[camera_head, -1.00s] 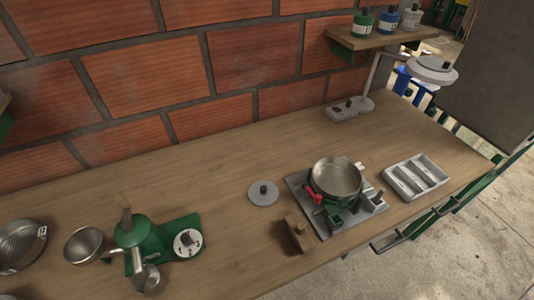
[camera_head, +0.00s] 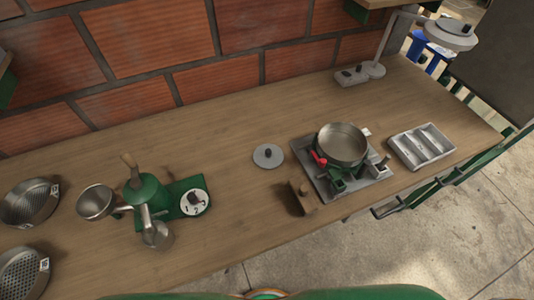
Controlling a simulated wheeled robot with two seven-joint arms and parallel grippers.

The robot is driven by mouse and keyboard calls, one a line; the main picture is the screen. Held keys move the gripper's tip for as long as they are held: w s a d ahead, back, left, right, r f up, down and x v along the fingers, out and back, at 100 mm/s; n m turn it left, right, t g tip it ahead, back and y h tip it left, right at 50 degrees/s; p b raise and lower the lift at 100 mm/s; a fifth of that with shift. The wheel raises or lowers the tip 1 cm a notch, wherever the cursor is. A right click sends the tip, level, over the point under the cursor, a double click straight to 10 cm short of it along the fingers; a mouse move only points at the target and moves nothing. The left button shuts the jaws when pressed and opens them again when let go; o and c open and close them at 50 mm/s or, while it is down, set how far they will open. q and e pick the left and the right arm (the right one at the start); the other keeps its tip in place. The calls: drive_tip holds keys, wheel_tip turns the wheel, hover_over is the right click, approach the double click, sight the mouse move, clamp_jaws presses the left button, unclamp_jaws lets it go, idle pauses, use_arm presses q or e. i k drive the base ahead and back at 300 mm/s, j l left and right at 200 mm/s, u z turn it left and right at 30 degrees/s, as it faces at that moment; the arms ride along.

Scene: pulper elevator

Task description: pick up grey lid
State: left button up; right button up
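The grey lid (camera_head: 268,156) is a small flat disc with a dark knob on top. It lies flat on the wooden table (camera_head: 225,130), left of the metal pan (camera_head: 341,145). The pan sits on a grey stand with green and red parts. Nothing covers the lid. Neither of my grippers shows in the head view, so I cannot see whether they are open or shut.
A wooden block (camera_head: 302,197) stands just right of and in front of the lid. A green pulper machine (camera_head: 147,195) with a dial is at left, near two perforated pans (camera_head: 28,203). A grey compartment tray (camera_head: 421,147) lies at right. A brick wall (camera_head: 150,50) runs behind.

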sight(266, 156)
drive_tip(key=l+u, duration=0.2)
drive_tip(key=l, duration=1.9)
